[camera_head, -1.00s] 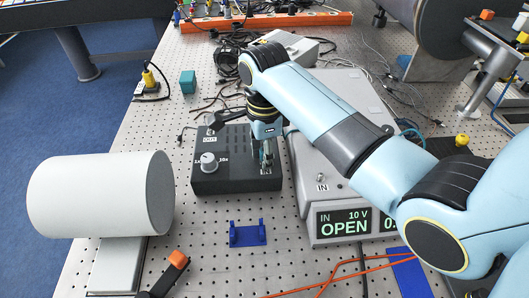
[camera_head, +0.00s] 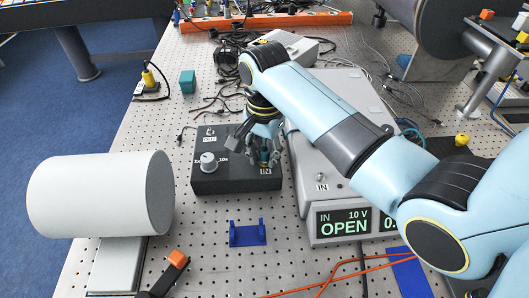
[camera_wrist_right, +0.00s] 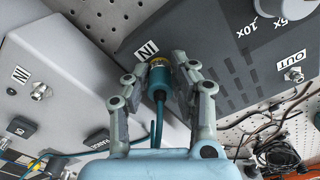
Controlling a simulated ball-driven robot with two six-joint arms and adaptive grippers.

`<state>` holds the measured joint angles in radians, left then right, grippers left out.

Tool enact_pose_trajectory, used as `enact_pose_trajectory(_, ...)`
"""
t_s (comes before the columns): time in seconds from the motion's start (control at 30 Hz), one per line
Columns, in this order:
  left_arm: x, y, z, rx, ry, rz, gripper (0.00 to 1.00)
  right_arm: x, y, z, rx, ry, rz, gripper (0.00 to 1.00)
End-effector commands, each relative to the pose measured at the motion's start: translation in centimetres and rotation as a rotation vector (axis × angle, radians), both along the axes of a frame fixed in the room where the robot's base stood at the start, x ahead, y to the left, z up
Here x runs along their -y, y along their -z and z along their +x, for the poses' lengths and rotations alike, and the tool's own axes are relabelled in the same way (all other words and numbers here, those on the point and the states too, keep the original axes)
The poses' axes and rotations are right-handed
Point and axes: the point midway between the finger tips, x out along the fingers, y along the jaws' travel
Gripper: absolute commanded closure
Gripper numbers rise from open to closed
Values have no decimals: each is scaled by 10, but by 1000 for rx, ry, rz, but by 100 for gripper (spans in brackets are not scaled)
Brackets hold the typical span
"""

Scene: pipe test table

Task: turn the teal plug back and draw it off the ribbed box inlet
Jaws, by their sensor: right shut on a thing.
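The teal plug (camera_wrist_right: 159,88) sits at the inlet marked IN on the dark ribbed box (camera_wrist_right: 228,72) in the right wrist view. A yellow-gold ring (camera_wrist_right: 160,62) shows at its box end; whether the plug is still locked there I cannot tell. My right gripper (camera_wrist_right: 166,76) is shut on the plug, one finger on each side. In the head view the gripper (camera_head: 264,156) is at the right front of the box (camera_head: 215,182) and partly hides the plug. A teal cable runs from the plug toward my wrist. My left gripper is not in view.
A grey meter (camera_head: 310,172) reading OPEN stands close to the right of the box, with its own IN socket. A large pale cylinder (camera_head: 95,195) lies at the left. A small blue holder (camera_head: 247,234) stands in front. Loose cables lie behind the box.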

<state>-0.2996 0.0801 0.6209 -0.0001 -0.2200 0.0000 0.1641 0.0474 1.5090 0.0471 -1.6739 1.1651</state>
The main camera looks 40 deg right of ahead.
Motion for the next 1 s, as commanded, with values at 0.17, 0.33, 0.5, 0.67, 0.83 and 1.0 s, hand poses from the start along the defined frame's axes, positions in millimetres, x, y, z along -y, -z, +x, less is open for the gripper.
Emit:
enact_pose_trajectory(0.17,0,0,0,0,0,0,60,0,0,0,0,-142,0,100)
enact_pose_trajectory(0.33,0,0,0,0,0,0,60,0,0,0,0,-146,0,100)
enact_pose_trajectory(0.5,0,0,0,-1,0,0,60,0,0,0,0,-220,0,100)
enact_pose_trajectory(0.67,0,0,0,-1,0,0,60,1,0,0,0,-411,0,100)
enact_pose_trajectory(0.83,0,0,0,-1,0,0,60,1,0,0,0,-458,0,100)
enact_pose_trajectory(1.0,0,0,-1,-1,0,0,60,1,0,0,0,-456,0,100)
